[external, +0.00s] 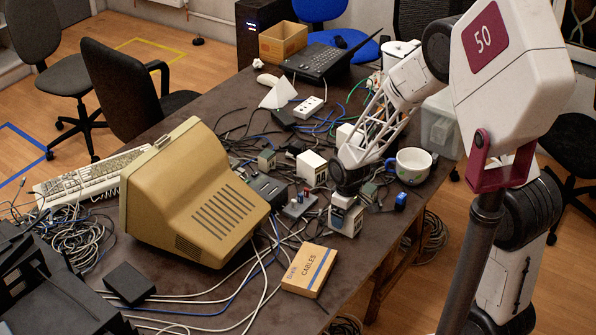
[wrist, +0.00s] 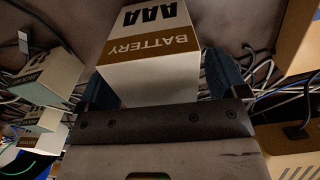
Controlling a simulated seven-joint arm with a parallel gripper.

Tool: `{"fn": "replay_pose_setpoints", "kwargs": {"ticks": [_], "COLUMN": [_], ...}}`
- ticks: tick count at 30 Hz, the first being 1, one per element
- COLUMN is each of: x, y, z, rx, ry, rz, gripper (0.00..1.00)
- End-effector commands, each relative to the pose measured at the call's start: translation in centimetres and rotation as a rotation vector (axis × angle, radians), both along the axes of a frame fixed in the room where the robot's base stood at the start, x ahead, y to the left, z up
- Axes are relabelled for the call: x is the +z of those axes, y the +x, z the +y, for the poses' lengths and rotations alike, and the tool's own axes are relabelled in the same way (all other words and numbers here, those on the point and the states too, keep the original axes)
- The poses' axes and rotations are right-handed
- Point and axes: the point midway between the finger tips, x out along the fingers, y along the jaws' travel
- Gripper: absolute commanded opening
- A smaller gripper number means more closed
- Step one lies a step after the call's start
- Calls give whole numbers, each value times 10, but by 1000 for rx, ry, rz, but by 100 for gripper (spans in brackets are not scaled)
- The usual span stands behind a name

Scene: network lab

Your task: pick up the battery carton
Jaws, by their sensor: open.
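The battery carton (wrist: 155,45) is a white box with a brown band reading BATTERY and large AAA letters, upside down in the wrist view. It stands on the table under my gripper (external: 347,196) in the external view, where the carton's lower part (external: 346,220) shows. In the wrist view my gripper (wrist: 162,78) is open, with one dark finger on each side of the carton. The carton lies between the fingers; whether either finger touches it I cannot tell. Its near lower part is hidden behind the gripper's body.
Similar small white boxes (external: 312,168) stand close by, also at the left of the wrist view (wrist: 48,76). A tan monitor (external: 195,195), a cables carton (external: 309,270) and a white mug (external: 409,166) are around it. Loose cables cover much of the table (external: 222,92).

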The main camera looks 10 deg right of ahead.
Motion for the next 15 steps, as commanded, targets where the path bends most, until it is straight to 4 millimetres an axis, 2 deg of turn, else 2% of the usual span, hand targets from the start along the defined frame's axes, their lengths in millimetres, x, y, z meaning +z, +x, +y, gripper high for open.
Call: {"fn": "replay_pose_setpoints", "kwargs": {"ticks": [5, 6, 15], "x": [0, 0, 0], "y": [0, 0, 0], "z": [0, 0, 0], "rx": [0, 0, 0], "ry": [0, 0, 0], "rz": [0, 0, 0], "gripper": [92, 88, 42]}}
